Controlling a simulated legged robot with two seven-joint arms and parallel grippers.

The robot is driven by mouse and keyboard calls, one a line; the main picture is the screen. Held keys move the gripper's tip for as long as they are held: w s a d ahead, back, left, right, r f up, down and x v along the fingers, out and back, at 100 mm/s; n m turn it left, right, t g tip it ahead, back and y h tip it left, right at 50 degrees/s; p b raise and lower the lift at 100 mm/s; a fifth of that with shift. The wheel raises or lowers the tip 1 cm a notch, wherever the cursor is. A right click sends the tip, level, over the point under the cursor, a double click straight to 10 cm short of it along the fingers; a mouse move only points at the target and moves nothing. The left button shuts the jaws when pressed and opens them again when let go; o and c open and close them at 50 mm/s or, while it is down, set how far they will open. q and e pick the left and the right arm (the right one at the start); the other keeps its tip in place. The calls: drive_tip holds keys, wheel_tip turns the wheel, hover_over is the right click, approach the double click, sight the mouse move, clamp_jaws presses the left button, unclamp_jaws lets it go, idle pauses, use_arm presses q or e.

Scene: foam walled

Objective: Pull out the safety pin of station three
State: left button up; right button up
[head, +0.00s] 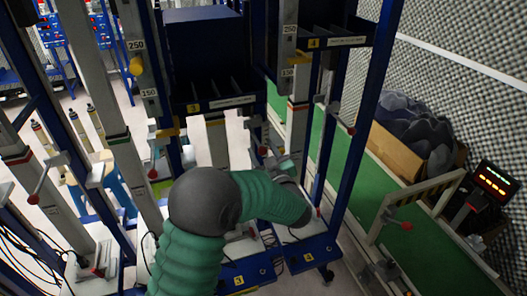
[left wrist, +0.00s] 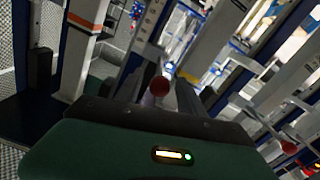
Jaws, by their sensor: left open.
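Station three shows in the head view by its label plate (head: 193,107) on a dark blue tray and a yellow 3 on its blue base (head: 239,281). My left gripper (head: 285,163) is beside a column of this frame, partly hidden by my green arm. A red ball knob (head: 262,150) is close to it. In the left wrist view my open left gripper (left wrist: 168,88) has a red ball knob (left wrist: 160,86) showing between its fingers; I cannot tell if they touch it. I cannot make out for certain which part is the safety pin. My right gripper is not in view.
Station four, with its label (head: 313,43), stands to the right. Other red-knobbed levers (head: 152,173) and blue posts (head: 362,110) crowd the space. A green strip (head: 415,240), a cardboard box (head: 395,155) and a lit display (head: 495,182) are at right.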

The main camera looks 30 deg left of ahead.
use_arm(q)
drive_tip(key=shift+s+d, duration=0.1)
drive_tip(key=shift+s, duration=0.05)
drive_tip(key=v, duration=1.6)
drive_tip(key=shift+d, duration=0.35)
drive_tip(key=w+d+f+m+h+p, duration=0.4)
drive_tip(key=d+m+h, duration=0.35)
drive_tip(key=h, duration=0.45)
drive_tip(key=s+f+m+g+h+p, duration=0.2)
drive_tip(key=s+m, duration=0.1)
drive_tip(key=s, duration=0.2)
drive_tip(key=s+a+f+m+g+p, duration=0.1)
drive_tip(key=s+a+f+g, duration=0.1)
drive_tip(key=s, duration=0.6)
drive_tip(key=s+a+f+m+g+p, duration=0.1)
drive_tip(key=s+a+f+g, duration=0.1)
drive_tip(key=s+g, duration=0.3)
drive_tip(key=s+a, duration=0.1)
drive_tip(key=s, duration=0.1)
drive_tip(key=shift+s+f, duration=0.25)
drive_tip(key=shift+s, duration=0.1)
